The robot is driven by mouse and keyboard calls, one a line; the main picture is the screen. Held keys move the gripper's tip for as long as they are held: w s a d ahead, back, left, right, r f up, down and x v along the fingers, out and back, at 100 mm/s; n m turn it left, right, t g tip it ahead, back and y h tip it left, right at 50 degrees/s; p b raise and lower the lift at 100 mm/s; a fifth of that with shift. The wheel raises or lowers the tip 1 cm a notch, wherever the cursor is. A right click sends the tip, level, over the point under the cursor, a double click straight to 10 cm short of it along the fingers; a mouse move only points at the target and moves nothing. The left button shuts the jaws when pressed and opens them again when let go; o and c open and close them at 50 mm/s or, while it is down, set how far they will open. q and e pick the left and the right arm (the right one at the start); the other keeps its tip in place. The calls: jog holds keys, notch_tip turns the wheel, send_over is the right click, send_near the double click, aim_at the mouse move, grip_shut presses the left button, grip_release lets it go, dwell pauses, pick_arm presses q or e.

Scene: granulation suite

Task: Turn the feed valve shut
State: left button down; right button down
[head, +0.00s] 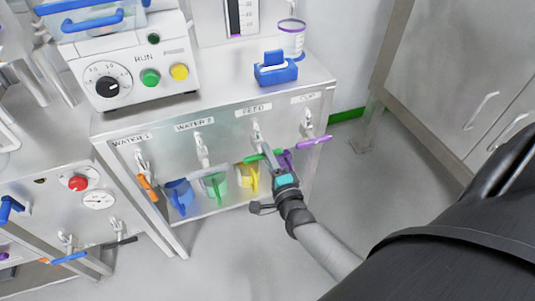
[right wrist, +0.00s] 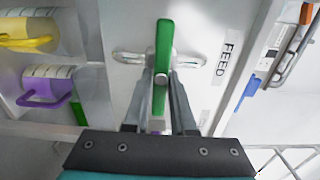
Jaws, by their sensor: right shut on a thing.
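The feed valve has a green lever (right wrist: 164,45), seen in the right wrist view on a silver fitting beside the FEED label (right wrist: 223,62). The lever lies across the long direction of the fitting. In the head view the green lever (head: 251,158) shows under the FEED label (head: 254,108), partly hidden by my gripper. My right gripper (head: 268,153) reaches the lever from the front right. In the right wrist view its fingers (right wrist: 161,80) are shut on the lever, one on each side. My left gripper is not in view.
An orange lever (head: 147,187) and a purple lever (head: 314,141) are on neighbouring valves. Blue (head: 180,196), green (head: 214,186) and yellow (head: 248,178) jugs stand on the shelf below. A control box (head: 130,65) and a blue holder (head: 275,70) are on top. The floor at right is clear.

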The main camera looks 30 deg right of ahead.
jog(key=shift+w, duration=0.1)
jog(key=c, duration=0.8)
grip_release()
jog(key=shift+o, duration=0.2)
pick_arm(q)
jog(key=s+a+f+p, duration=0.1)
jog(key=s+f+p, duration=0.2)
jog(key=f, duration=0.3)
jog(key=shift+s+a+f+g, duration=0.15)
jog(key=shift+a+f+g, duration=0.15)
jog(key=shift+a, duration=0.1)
pick_arm(e)
jog(key=v, duration=1.5)
pick_arm(q)
jog(key=shift+p, duration=0.3)
pick_arm(e)
jog(key=shift+f, duration=0.1)
